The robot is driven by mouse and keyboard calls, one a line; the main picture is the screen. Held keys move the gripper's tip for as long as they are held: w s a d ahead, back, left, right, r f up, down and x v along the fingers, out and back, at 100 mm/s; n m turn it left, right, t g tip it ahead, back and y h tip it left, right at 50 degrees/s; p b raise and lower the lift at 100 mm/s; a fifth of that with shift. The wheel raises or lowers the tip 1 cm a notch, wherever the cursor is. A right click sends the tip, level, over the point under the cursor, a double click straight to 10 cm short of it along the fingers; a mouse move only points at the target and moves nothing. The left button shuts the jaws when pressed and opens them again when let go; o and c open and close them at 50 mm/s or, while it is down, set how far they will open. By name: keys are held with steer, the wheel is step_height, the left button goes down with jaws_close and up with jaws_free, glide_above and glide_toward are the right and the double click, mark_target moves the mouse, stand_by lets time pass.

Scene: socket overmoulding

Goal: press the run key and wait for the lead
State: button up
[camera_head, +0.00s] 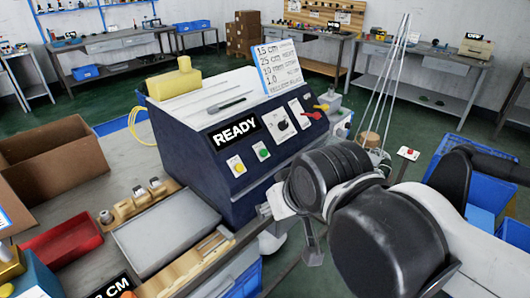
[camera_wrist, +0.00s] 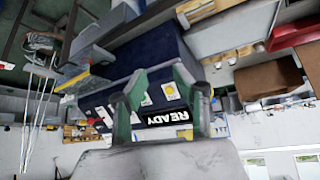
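The dark blue moulding machine (camera_head: 190,150) stands on the bench, with a lit READY display (camera_head: 234,132) on its sloped front. Below the display are a yellow key (camera_head: 236,166) and a green key (camera_head: 261,150); I cannot read which is the run key. My gripper (camera_head: 288,232) is in front of the machine's lower right, apart from the keys. In the wrist view, my gripper (camera_wrist: 160,72) is open and empty, with the upside-down panel and its READY display (camera_wrist: 168,117) beyond the fingers.
A written card (camera_head: 279,68) stands on the machine. A grey tray (camera_head: 165,235), wooden fixtures, a red bin (camera_head: 62,240) and an open cardboard box (camera_head: 65,160) lie to the left. Blue crates (camera_head: 485,190) are at the right. No lead is clearly identifiable.

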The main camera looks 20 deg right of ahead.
jaws_close()
stand_by(1.1)
